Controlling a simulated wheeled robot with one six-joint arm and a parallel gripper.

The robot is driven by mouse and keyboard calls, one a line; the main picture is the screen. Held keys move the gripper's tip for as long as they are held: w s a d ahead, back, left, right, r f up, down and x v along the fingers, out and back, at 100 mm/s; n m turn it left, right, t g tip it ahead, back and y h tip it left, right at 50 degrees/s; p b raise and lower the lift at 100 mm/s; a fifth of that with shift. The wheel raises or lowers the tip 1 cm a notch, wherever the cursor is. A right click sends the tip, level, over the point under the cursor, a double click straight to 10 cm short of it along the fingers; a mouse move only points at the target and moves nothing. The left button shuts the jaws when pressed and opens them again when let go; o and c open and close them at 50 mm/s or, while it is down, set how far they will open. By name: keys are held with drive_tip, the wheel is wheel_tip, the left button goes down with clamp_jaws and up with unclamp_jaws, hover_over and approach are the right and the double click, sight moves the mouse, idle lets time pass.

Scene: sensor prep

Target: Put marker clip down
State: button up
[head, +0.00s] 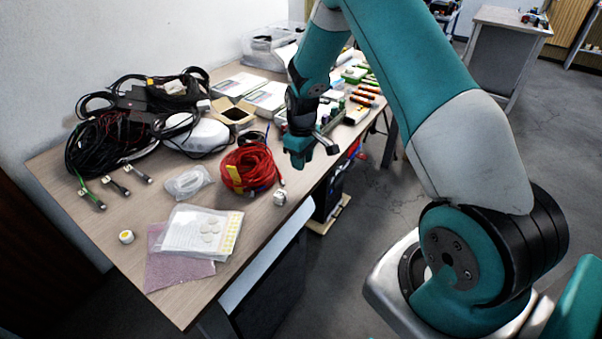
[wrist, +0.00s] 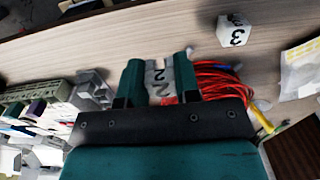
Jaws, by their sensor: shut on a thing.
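My gripper (wrist: 158,70) is shut on the marker clip (wrist: 157,84), a small pale piece with dark characters, seen between the two fingers in the wrist view. In the head view my gripper (head: 298,158) hangs over the table's right edge region, just right of the red cable coil; the held clip cannot be made out there. A separate white cube (wrist: 233,30) marked 3 lies on the table (wrist: 140,38); it also shows in the head view (head: 280,198), near the table's front right edge.
The red cable coil (head: 248,167) lies close to my gripper. Green boards (head: 357,74) and boxes fill the table's far end. Black cables (head: 115,125) crowd the left. A plastic bag with sheets (head: 203,232) lies in front. Some bare table shows between cube and bag.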

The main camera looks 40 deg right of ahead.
sight(302, 184)
drive_tip(key=shift+f, duration=3.15)
drive_tip(key=shift+f, duration=0.15)
drive_tip(key=o, duration=0.9)
drive_tip(key=shift+o, duration=0.2)
